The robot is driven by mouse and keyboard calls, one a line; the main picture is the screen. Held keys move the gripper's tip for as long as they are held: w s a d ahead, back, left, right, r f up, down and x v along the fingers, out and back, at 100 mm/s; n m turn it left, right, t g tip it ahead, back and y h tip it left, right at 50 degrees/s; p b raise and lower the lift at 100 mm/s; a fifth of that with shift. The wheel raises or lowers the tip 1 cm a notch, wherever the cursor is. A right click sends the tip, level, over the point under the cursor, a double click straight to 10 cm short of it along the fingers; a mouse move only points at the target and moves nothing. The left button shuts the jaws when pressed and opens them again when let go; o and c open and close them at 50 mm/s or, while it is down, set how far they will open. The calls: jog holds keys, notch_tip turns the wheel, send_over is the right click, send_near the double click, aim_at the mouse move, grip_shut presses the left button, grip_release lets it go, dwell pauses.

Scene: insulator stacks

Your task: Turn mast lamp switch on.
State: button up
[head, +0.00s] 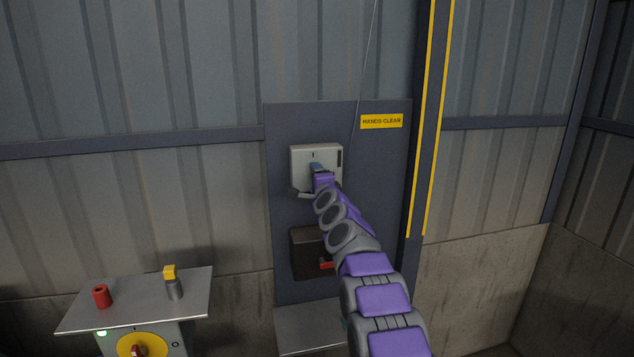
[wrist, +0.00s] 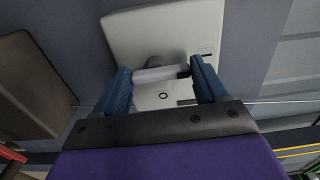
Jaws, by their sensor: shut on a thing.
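The mast lamp switch is a pale grey box (head: 329,155) on the dark wall panel, with a small "I" mark near its top in the head view. It fills the upper middle of the wrist view (wrist: 130,28), where a round "O" mark shows on its face. Its light grey handle (wrist: 160,75) lies across the picture, between the blue fingers of my gripper (wrist: 162,80). My gripper is shut on the handle. In the head view my gripper (head: 316,168) is at the box front, and my wrist hides most of the handle.
A yellow "HANDS CLEAR" sign (head: 381,121) is up and right of the box. A dark recess (head: 303,262) with a red handle (head: 327,265) is below it. A metal-topped stand (head: 135,302) with a red piece (head: 101,296) and a yellow-topped post (head: 171,283) is lower left.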

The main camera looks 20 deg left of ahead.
jog(key=shift+s+a+f, duration=0.1)
jog(key=shift+a+f, duration=0.15)
jog(key=o, duration=0.8)
jog(key=shift+s, duration=0.1)
jog(key=shift+o, duration=1.3)
jog(key=shift+a, duration=0.15)
jog(key=shift+r, duration=0.1)
jog(key=shift+d, duration=0.2)
jog(key=shift+d, duration=0.1)
